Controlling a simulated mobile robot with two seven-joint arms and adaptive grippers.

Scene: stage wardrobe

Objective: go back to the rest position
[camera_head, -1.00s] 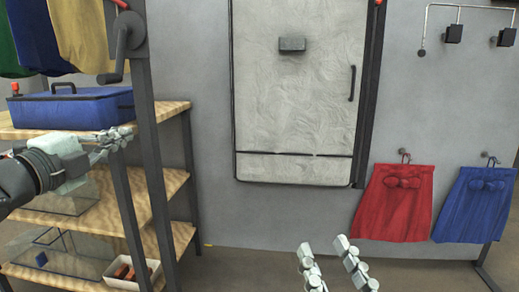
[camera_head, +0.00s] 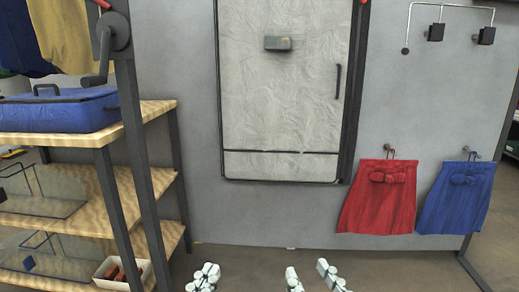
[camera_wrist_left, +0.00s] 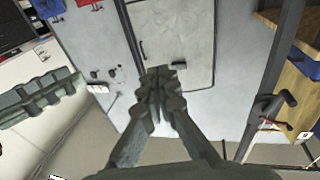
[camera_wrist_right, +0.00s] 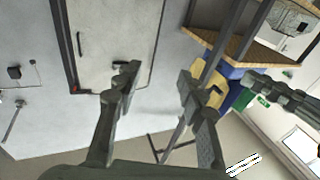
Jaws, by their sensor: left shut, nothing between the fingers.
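My left gripper (camera_head: 204,277) is at the bottom edge of the head view, left of centre. In the left wrist view it (camera_wrist_left: 157,84) has its fingers together with nothing between them. My right gripper (camera_head: 308,275) is at the bottom of the head view, right of the left one. In the right wrist view it (camera_wrist_right: 157,88) has its fingers spread apart, with nothing between them. Both grippers are in free air in front of the grey wall, touching nothing visible. The lower parts of both arms are outside the head view.
A wooden shelf unit (camera_head: 150,183) stands at the left, with a blue case (camera_head: 60,112) on top and a white box (camera_head: 112,273) low down. A pale door panel (camera_head: 280,90) is on the wall. Red (camera_head: 378,198) and blue (camera_head: 456,200) skirts hang at the right.

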